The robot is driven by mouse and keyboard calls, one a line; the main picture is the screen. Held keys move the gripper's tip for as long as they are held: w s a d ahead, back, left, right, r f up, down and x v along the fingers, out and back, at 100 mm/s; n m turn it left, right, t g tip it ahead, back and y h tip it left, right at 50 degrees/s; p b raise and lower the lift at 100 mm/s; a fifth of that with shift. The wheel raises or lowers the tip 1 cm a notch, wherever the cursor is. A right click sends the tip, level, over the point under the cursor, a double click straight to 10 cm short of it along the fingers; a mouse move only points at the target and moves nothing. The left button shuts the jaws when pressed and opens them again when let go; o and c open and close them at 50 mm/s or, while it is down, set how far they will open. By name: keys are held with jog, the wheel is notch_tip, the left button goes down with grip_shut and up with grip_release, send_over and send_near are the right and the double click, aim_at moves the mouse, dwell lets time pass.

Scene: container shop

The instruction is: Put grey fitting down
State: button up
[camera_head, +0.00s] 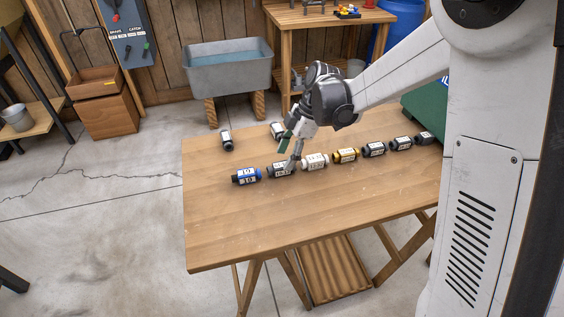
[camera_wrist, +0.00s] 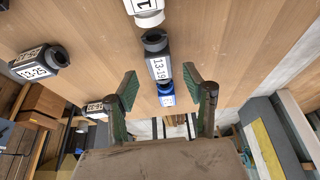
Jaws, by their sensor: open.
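The grey fitting (camera_wrist: 158,68), dark with a white label reading 13-19, lies on the wooden table (camera_head: 300,215). In the head view the same grey fitting (camera_head: 279,170) sits in a row between a blue fitting (camera_head: 247,176) and a white fitting (camera_head: 315,161). My gripper (camera_head: 291,158) is right at the grey fitting and partly covers it. In the wrist view my gripper (camera_wrist: 160,77) is open, with one green-padded finger on each side of the grey fitting. I cannot tell whether either finger touches it.
The row continues right with a yellow fitting (camera_head: 346,155) and several dark ones (camera_head: 374,149). The table's front half is clear. A metal trough (camera_head: 228,72) stands behind.

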jog(key=s+p+v, duration=0.1)
jog(key=v, duration=0.7)
jog(key=s+d+r+m+t+h, duration=0.2)
jog(key=s+d+r+m+t, duration=0.3)
jog(key=s+r+m, duration=0.5)
jog(key=s+d+m+t+h, duration=0.1)
jog(key=s+d+m, duration=0.3)
jog(key=s, duration=0.3)
jog(key=s+d+f+m+t+h, duration=0.1)
jog(key=s+d+m+t, duration=0.1)
jog(key=s+d+m, duration=0.2)
jog(key=shift+s+f+m, duration=0.35)
jog(key=shift+s+m, duration=1.05)
jog(key=shift+s, duration=0.05)
